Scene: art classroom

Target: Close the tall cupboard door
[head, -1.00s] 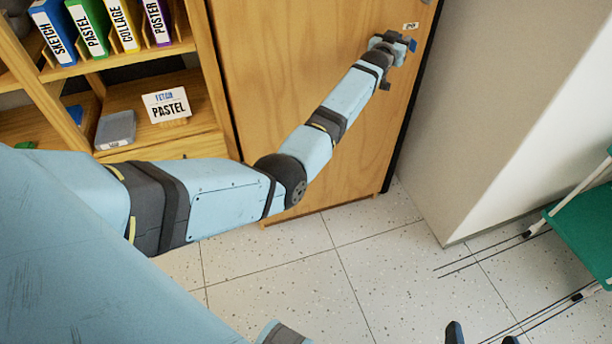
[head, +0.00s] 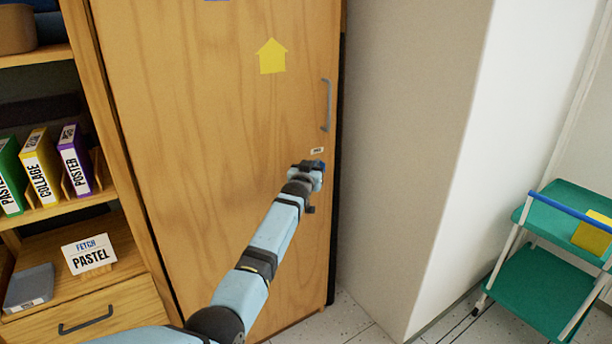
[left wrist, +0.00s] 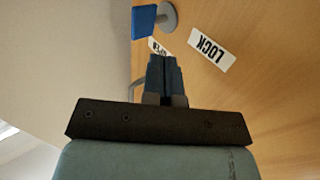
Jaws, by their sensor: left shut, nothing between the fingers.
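The tall cupboard door (head: 200,150) is a large wooden panel in the head view, with a grey bar handle (head: 327,105) near its right edge. A dark strip runs along that edge; I cannot tell whether the door is fully flush. My left gripper (head: 311,166) is at the door's right side, below the handle. In the left wrist view its fingers (left wrist: 164,70) are shut and empty. Just beyond them are a blue knob (left wrist: 144,21) on a grey disc and a white LOCK label (left wrist: 211,47). Contact with the knob is unclear. My right gripper is not in view.
Open shelves with upright binders (head: 40,165) and a PASTEL sign (head: 89,254) stand left of the door. A pale wall block (head: 410,150) is close on the right. A green cart (head: 545,290) stands farther right.

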